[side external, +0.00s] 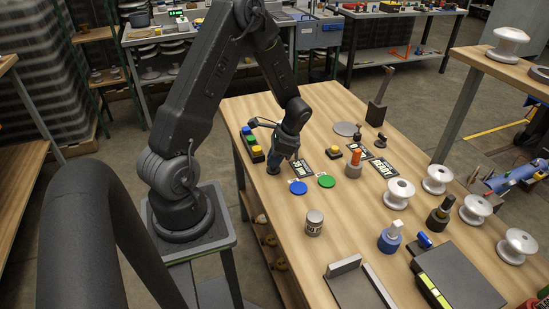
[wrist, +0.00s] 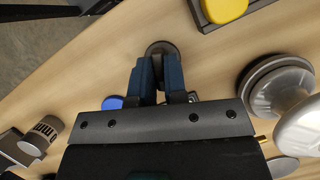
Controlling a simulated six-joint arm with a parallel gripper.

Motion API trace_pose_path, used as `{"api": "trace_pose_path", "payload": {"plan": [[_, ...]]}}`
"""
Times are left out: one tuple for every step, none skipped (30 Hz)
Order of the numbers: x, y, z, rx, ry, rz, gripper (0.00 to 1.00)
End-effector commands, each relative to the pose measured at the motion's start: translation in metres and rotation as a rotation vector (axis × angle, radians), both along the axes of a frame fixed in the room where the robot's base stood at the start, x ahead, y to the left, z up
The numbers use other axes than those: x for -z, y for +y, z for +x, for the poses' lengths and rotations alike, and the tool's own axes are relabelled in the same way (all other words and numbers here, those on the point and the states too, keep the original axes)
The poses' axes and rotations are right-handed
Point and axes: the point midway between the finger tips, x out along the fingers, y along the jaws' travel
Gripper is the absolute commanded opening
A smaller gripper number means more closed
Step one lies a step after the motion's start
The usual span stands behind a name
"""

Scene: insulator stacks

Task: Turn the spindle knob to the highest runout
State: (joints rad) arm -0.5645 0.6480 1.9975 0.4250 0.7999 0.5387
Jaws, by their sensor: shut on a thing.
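My gripper (side external: 275,161) points down at the left part of the wooden table. In the wrist view its two dark blue fingers (wrist: 160,68) are close together on a small dark round knob (wrist: 160,47), which I take to be the spindle knob. The fingers hide part of it. In the side view the dark knob (side external: 273,167) is mostly covered by the fingers, and its turn angle cannot be read. Flat dark display plates (side external: 301,169) lie just right of the gripper, and another plate (side external: 384,167) reads "READY".
A strip of blue, green and yellow buttons (side external: 252,143) is behind-left of the gripper. A blue disc (side external: 298,188) and green disc (side external: 327,181) lie in front-right.

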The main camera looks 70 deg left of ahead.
Motion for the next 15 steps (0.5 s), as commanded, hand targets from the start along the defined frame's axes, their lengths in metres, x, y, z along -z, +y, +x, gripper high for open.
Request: {"api": "trace_pose_path", "payload": {"plan": [[-0.0002, 0.0001, 0.0003, -0.007, 0.000, 0.001, 0.00], [-0.0003, 0.0002, 0.0003, -0.013, -0.001, 0.001, 0.00], [-0.0003, 0.0003, 0.0004, -0.022, -0.001, 0.000, 0.00], [-0.0002, 0.0003, 0.0004, -0.032, -0.001, 0.000, 0.00], [-0.0003, 0.0004, 0.0005, -0.044, -0.001, 0.001, 0.00], [-0.0002, 0.0006, 0.0005, -0.061, -0.001, 0.000, 0.00], [-0.0002, 0.0008, 0.0006, -0.074, -0.001, 0.000, 0.00], [-0.0002, 0.0009, 0.0005, -0.092, -0.001, 0.001, 0.00], [-0.0002, 0.0009, 0.0005, -0.117, -0.001, 0.000, 0.00], [-0.0002, 0.0009, 0.0005, -0.135, -0.001, 0.000, 0.00], [-0.0003, 0.0010, 0.0005, -0.156, 0.000, 0.000, 0.00], [-0.0002, 0.0011, 0.0006, -0.185, -0.001, 0.000, 0.00], [-0.0002, 0.0010, 0.0007, -0.207, -0.001, 0.000, 0.00], [-0.0002, 0.0012, 0.0006, -0.230, -0.001, 0.000, 0.00], [-0.0002, 0.0014, 0.0005, -0.260, -0.001, 0.000, 0.00]]}}
